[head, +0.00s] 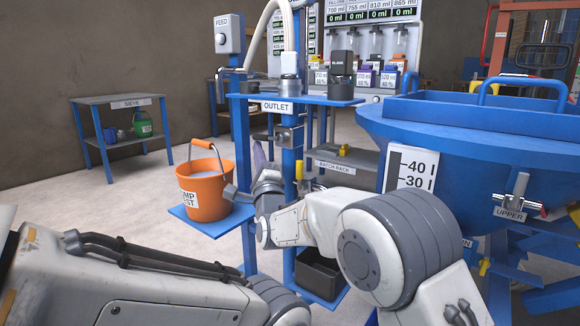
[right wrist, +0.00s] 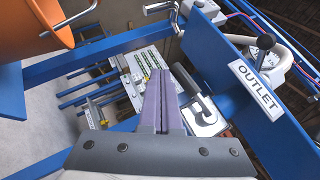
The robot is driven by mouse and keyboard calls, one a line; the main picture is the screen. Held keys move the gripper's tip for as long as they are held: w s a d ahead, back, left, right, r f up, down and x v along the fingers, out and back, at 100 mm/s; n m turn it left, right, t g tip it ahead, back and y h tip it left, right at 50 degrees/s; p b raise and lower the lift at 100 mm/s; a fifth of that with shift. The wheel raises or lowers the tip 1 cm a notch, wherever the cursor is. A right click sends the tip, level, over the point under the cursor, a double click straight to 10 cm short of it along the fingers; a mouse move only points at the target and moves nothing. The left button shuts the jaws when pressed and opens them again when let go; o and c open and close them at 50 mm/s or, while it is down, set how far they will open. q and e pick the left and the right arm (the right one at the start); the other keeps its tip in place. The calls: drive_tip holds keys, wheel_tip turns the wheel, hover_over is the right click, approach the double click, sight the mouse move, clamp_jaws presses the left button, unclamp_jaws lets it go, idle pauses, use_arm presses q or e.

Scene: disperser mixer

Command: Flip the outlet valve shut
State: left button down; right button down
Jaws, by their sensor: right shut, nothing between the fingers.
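The OUTLET sign (head: 276,107) is on the front edge of a blue shelf in the head view. A metal fitting (head: 288,135) sits on the blue post below it, with a yellow upright piece (head: 299,170) lower down. I cannot tell which part is the valve lever. The sign (right wrist: 255,90) also shows in the right wrist view, with a black knob (right wrist: 266,42) beside it. My right gripper (head: 259,158) is shut and empty, its purple-grey fingers (right wrist: 160,98) pointing up just left of the post. My left gripper is out of view.
An orange bucket (head: 206,190) stands on a small blue shelf (head: 208,226), close to the left of my right wrist. The large blue vessel (head: 455,145) stands to the right. A black bin (head: 318,276) sits low behind my right arm. A side table (head: 112,101) is far left.

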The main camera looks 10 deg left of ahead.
idle(0.6)
drive_tip(key=s+a+f+b, duration=0.2)
drive_tip(key=s+f+b, duration=0.3)
drive_tip(key=f+b, duration=0.3)
drive_tip(key=shift+s, duration=0.15)
drive_tip(key=shift+f, duration=0.1)
